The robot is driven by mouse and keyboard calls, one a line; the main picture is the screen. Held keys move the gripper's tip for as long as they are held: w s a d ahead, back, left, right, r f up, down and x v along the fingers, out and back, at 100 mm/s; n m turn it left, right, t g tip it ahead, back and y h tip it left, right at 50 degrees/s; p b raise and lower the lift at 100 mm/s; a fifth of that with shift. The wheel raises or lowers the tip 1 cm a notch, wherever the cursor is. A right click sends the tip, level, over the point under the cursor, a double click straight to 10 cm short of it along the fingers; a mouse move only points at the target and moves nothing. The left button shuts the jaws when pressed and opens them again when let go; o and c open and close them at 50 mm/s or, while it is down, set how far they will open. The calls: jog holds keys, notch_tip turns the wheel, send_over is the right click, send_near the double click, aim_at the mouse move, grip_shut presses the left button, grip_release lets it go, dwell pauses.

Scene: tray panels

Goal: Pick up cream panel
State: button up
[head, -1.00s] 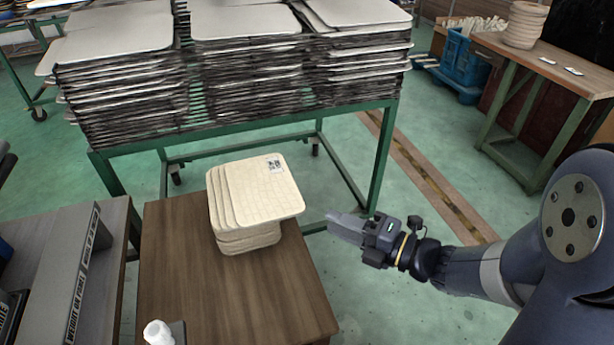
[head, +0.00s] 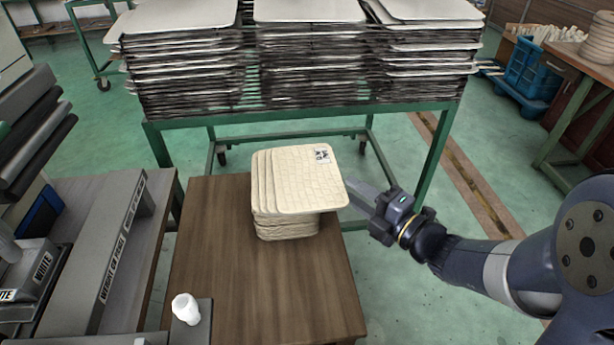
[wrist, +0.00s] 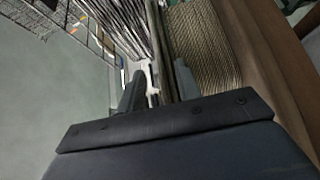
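A stack of cream panels (head: 300,180) with a crackled surface sits on the brown wooden table. The top panels are fanned to the left, and the uppermost has a black-and-white label near its far right corner. My gripper (head: 358,193) is at the right side of the stack, its fingers pointing left and close to the top panel's edge. Whether they touch it I cannot tell. The layered stack edges (wrist: 203,45) show just right of the right finger.
The brown table (head: 225,255) has clear room in front of the stack. A green rack (head: 300,120) with tall piles of trays stands behind. A grey labelled bench (head: 120,240) is on the left.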

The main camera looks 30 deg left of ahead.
jog(key=shift+x, duration=0.85)
jog(key=shift+c, duration=0.2)
grip_shut()
